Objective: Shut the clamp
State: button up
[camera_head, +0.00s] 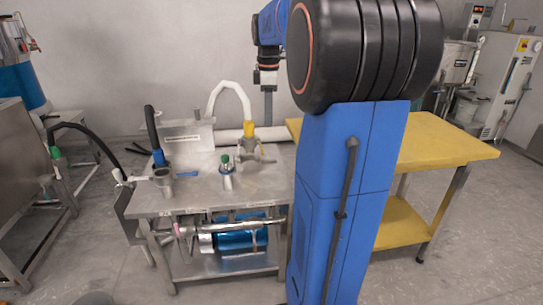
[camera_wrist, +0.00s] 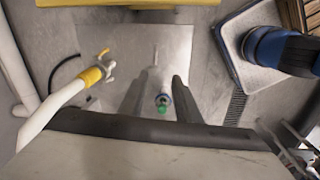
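A white hose with a yellow collar (camera_head: 249,130) ends in a metal fitting with a small lever (camera_head: 262,156) on the steel table. This looks like the clamp; whether it is open or shut is too small to tell. In the wrist view the collar (camera_wrist: 92,76) and metal clamp part (camera_wrist: 106,62) are left of my fingers. My gripper (camera_wrist: 158,88) has its two fingers apart with nothing held between them. In the head view it (camera_head: 267,100) hangs above the back of the table. A green-capped fitting (camera_wrist: 162,106) shows between the fingers, below them.
The steel table (camera_head: 200,200) also bears a metal cup with a black-handled part (camera_head: 160,165) at its left. A blue motor (camera_head: 235,238) is underneath. A yellow table (camera_head: 440,148) stands at the right. My blue arm hides the area between the tables.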

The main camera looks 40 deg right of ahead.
jog(key=d+f, duration=0.1)
jog(key=f, duration=0.4)
jog(key=w+f, duration=0.1)
jog(key=f, duration=0.5)
jog(key=d+f, duration=0.1)
jog(key=f, duration=0.5)
jog(key=shift+w+d+f, duration=0.1)
jog(key=shift+w+d, duration=0.05)
jog(key=shift+d, duration=0.2)
jog(key=shift+c, duration=0.2)
grip_shut()
